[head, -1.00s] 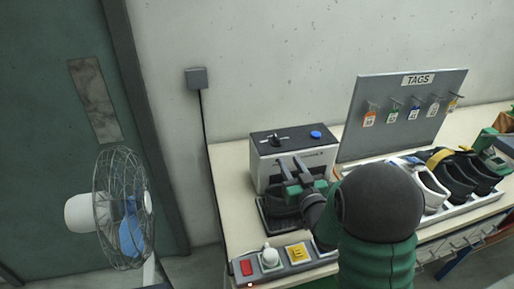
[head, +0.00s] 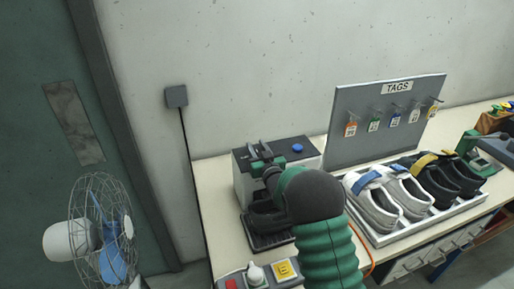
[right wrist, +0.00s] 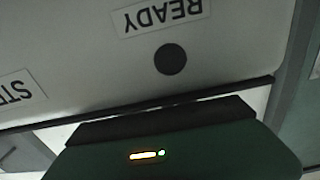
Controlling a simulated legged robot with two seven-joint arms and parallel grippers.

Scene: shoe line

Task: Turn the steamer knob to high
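The steamer (head: 307,162) is a pale box with a dark top at the back left of the bench. A round blue button (head: 297,147) sits on its top at the right. My right gripper (head: 260,151) is over the left part of that top, where the knob is. The gripper covers the knob, so its setting is hidden. The two fingers look apart, but whether they touch the knob cannot be told. In the right wrist view, the steamer's face (right wrist: 100,75) shows upside down with a READY label (right wrist: 160,14) and a dark round lamp (right wrist: 170,58). My left gripper is not in view.
A dark shoe (head: 268,222) rests in front of the steamer. A control strip with a yellow button (head: 285,269) lies at the front edge. A TAGS board (head: 380,125) and a tray of shoes (head: 385,240) stand to the right. A fan (head: 100,230) is at left.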

